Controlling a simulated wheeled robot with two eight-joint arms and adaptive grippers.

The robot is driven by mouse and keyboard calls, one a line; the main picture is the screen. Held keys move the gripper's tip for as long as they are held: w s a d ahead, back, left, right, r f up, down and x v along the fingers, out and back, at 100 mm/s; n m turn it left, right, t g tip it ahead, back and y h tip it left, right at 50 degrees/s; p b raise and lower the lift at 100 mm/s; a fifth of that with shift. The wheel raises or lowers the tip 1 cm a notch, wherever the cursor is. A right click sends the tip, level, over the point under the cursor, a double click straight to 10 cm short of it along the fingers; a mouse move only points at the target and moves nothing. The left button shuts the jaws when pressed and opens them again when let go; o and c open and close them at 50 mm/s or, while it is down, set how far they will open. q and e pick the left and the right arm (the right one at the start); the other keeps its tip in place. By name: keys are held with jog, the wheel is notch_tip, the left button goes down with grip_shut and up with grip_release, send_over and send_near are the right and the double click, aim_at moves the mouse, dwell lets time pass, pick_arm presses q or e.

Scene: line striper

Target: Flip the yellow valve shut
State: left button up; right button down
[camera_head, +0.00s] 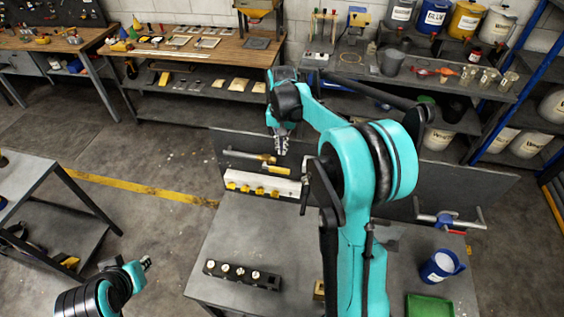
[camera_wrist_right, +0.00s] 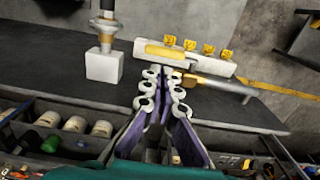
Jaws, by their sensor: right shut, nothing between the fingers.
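In the right wrist view the yellow handle (camera_wrist_right: 167,52) lies roughly lengthwise beside the pipe (camera_wrist_right: 220,84), just beyond the fingertips. My right gripper (camera_head: 281,146) is shut and empty, pointing down above the pipe and handle. Its fingertips (camera_wrist_right: 162,92) also show in the wrist view; I cannot tell whether they touch the pipe. My left gripper (camera_head: 146,263) is far off at lower left; its jaw opening is unclear.
A white block with several yellow knobs (camera_head: 262,184) sits close to the handle. A black block with several white-topped knobs (camera_head: 242,275), a blue cup (camera_head: 442,265) and a green tray (camera_head: 429,306) are on the grey bench (camera_head: 225,240). The bench's middle is largely clear.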

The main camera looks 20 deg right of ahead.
aim_at(282, 169)
notch_tip(282, 169, down, 6)
jog(key=shift+w+d+f+p, duration=0.1)
jog(key=shift+f+p, duration=0.1)
jog(key=shift+p, duration=0.15)
jog(key=shift+f, duration=0.75)
